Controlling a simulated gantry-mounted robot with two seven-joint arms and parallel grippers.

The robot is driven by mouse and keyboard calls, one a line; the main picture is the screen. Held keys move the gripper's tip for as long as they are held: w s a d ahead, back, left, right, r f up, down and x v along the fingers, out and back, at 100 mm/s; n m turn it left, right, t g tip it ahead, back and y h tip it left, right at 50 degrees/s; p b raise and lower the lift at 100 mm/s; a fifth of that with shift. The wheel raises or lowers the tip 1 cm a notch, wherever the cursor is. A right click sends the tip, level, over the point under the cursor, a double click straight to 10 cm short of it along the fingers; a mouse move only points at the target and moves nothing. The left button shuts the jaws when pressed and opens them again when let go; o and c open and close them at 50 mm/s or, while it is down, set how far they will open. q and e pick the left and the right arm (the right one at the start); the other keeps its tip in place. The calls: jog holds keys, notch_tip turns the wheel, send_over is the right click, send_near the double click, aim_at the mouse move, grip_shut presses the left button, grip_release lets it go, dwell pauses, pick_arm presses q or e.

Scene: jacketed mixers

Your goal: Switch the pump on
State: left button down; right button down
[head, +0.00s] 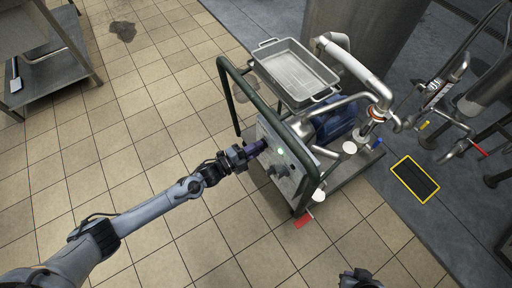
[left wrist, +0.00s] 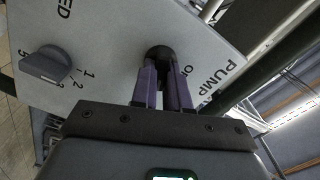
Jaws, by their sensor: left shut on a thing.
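The pump stands on a wheeled cart with a green tube frame; its blue motor (head: 335,121) shows in the head view. A light grey control panel (head: 291,178) faces my left arm. My left gripper (head: 256,148) is at the panel's upper left part. In the left wrist view its purple fingers (left wrist: 163,85) are shut on a dark round switch knob (left wrist: 159,53) beside the printed word PUMP. The fingers cover part of the lettering, and I cannot tell which way the switch points. A small green light (head: 281,151) shows on the panel. The right gripper (head: 360,280) is only partly visible at the bottom edge.
A grey dial (left wrist: 47,65) with numbers sits beside the switch. A metal tray (head: 292,72) rests on top of the cart. Steel pipes (head: 357,70) rise behind it. A steel table (head: 50,75) stands at upper left.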

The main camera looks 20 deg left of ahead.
pick_arm(q)
jog(key=shift+m, duration=0.3)
jog(key=c, duration=1.1)
grip_release()
jog(key=shift+s, duration=0.1)
jog(key=shift+p+v, duration=1.65)
jog(key=shift+v, duration=3.65)
